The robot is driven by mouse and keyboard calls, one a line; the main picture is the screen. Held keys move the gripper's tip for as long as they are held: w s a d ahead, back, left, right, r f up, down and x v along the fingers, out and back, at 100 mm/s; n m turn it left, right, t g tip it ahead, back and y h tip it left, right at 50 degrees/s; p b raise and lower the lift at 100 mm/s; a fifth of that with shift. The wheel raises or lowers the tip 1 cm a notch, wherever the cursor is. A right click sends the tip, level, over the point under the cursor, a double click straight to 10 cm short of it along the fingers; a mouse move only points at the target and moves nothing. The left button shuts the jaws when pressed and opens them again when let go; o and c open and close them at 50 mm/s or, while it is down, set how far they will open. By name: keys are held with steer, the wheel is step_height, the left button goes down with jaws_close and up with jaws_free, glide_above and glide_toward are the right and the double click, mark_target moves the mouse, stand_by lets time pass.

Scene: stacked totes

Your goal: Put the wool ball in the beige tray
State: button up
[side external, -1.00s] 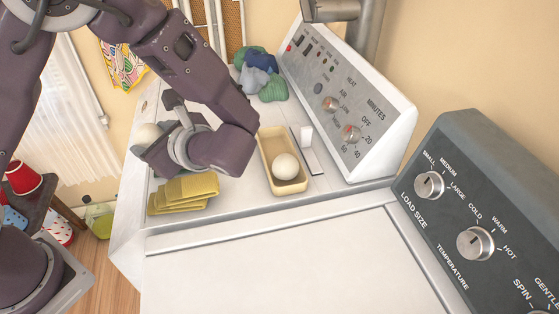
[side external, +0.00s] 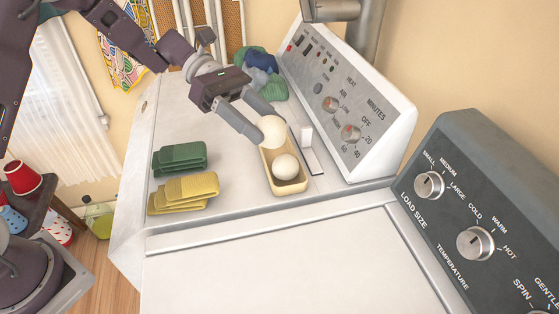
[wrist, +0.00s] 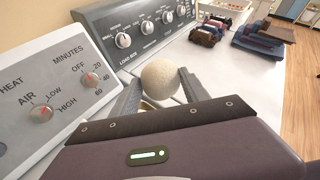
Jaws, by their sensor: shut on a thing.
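A cream wool ball (side external: 272,129) is held by my gripper (side external: 266,127), which is shut on it, above the back end of the beige tray. The held ball also shows in the wrist view (wrist: 160,79), between the two fingers (wrist: 160,90). The beige tray (side external: 293,188) rests on the white appliance top. A second cream ball (side external: 286,167) sits in the tray's front part. The held ball and a finger hide part of the tray's back end.
Green folded cloths (side external: 180,157) and yellow folded cloths (side external: 184,192) lie left of the tray. Blue and green cloth bundles (side external: 262,68) are at the back. The front top is clear.

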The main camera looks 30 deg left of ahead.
steer(key=w+a+r+n+t+y, duration=0.1)
steer(key=w+a+r+n+t, duration=0.25)
steer(key=w, duration=0.25)
steer(key=w+a+r+n+t, duration=0.3)
steer(key=w+n+t, duration=0.1)
steer(key=w+t, duration=0.1)
glide_toward(289, 142)
steer(key=shift+y, duration=0.3)
steer(key=x, duration=0.4)
steer(key=shift+d+r, duration=0.3)
steer(key=shift+d, duration=0.05)
steer(key=o, duration=1.1)
steer(key=shift+f, duration=0.1)
steer(key=shift+c, duration=0.2)
